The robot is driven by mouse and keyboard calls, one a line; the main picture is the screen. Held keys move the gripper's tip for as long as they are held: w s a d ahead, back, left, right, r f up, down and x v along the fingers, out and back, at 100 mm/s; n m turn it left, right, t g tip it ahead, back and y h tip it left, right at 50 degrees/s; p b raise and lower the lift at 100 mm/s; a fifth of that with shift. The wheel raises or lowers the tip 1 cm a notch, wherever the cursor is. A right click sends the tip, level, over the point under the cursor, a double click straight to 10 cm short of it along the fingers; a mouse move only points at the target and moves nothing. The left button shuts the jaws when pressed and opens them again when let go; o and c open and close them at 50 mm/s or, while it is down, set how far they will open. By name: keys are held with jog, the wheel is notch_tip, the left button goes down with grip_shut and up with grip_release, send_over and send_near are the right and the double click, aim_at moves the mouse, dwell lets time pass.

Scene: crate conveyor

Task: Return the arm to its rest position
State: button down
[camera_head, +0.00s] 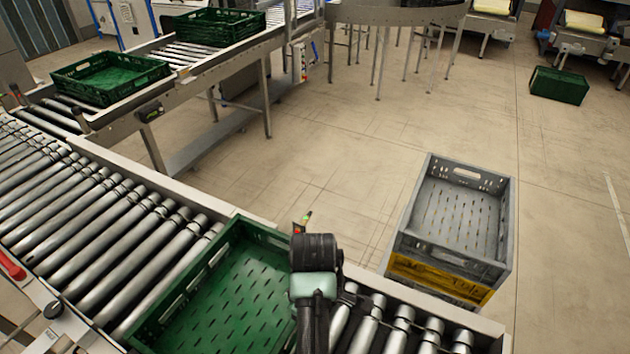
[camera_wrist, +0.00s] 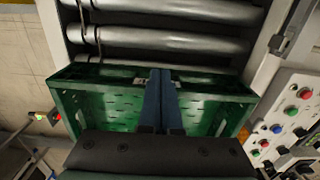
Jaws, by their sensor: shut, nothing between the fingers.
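My gripper (camera_wrist: 160,80) shows in the wrist view with its two dark blue fingers side by side, shut and empty. It is above the near green crate (camera_wrist: 78,106), which appears behind and beside the fingers. In the head view my arm covers the right part of this green crate (camera_head: 172,303), and the fingertips are hidden. The crate sits on the roller conveyor, and the part of its slotted floor that shows is empty.
Conveyor rollers (camera_head: 110,225) run left of the crate, and more show to its right. A grey crate (camera_head: 408,222) stacked on a yellow one (camera_head: 435,283) stands on the floor at right. A button panel (camera_wrist: 285,120) is close at right in the wrist view. Open floor lies beyond.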

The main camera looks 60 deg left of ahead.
jog(key=w+a+r+m+t+y+b, duration=0.15)
jog(key=w+r+m+t+y, duration=0.4)
jog(key=w+r, duration=0.95)
jog(key=w+d+r+m+t+y+b, duration=0.1)
jog(key=w+d+r+m+t, duration=0.25)
jog(key=r, duration=0.45)
jog(key=w+d+r+m+t+y+b, duration=0.1)
jog(key=w+d+r+m+t, duration=0.25)
jog(key=r, duration=0.45)
jog(key=d+r+m+t+h, duration=0.1)
jog(key=d+r+m+t, duration=0.55)
jog(key=d+r, duration=0.7)
jog(key=s+d+r+m+t+h+b, duration=0.2)
jog(key=s+d+r+m+t+h, duration=0.3)
jog(key=r, duration=0.8)
jog(key=s+d+t+h, duration=0.1)
jog(key=s+d+t, duration=0.2)
jog(key=s+d, duration=0.2)
jog(key=shift+s+d+r+m, duration=0.3)
jog(key=shift+r+m, duration=0.1)
